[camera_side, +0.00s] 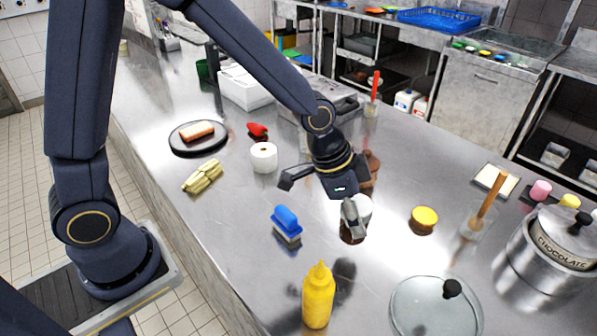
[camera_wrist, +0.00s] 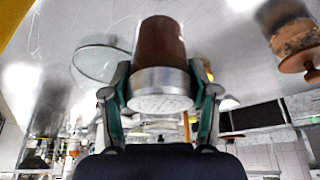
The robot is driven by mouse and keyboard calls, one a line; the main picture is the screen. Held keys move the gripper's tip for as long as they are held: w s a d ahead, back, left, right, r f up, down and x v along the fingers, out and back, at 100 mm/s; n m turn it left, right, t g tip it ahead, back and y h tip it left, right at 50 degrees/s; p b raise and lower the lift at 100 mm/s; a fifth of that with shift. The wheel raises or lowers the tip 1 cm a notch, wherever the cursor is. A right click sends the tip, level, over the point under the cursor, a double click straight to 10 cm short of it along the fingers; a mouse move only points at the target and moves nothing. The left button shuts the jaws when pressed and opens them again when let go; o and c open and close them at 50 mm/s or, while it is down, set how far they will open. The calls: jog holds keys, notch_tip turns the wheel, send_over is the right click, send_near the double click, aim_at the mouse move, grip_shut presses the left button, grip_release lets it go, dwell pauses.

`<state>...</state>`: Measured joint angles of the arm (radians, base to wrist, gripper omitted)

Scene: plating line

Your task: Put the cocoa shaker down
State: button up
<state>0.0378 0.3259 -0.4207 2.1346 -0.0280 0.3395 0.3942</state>
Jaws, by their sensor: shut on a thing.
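The cocoa shaker, with brown cocoa below a silver perforated lid, is between the fingers of my gripper (camera_side: 354,214). In the side view its brown lower part (camera_side: 352,238) shows below the fingers, low over the steel counter (camera_side: 270,200). Whether its base touches the counter cannot be told. In the wrist view the shaker (camera_wrist: 160,45) fills the upper middle, its lid towards the camera, with a finger of my gripper (camera_wrist: 160,84) on each side. My gripper is shut on it.
A blue-handled brush (camera_side: 286,222) stands left of the shaker, and a yellow-lidded jar (camera_side: 424,218) to its right. A yellow bottle (camera_side: 319,296) and a glass lid (camera_side: 425,312) are nearer the front. A brown object (camera_side: 373,165) is just behind my gripper.

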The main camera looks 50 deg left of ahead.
jog(key=shift+w+d+f, duration=0.25)
jog(key=shift+w+f, duration=0.35)
jog(key=shift+f, duration=0.15)
jog(key=shift+w+d+f, duration=0.1)
jog(key=shift+w+f, duration=0.05)
jog(key=shift+f, duration=0.8)
jog(key=shift+w+f, duration=0.1)
jog(key=shift+f, duration=0.8)
jog(key=shift+f, duration=0.15)
jog(key=o, duration=1.3)
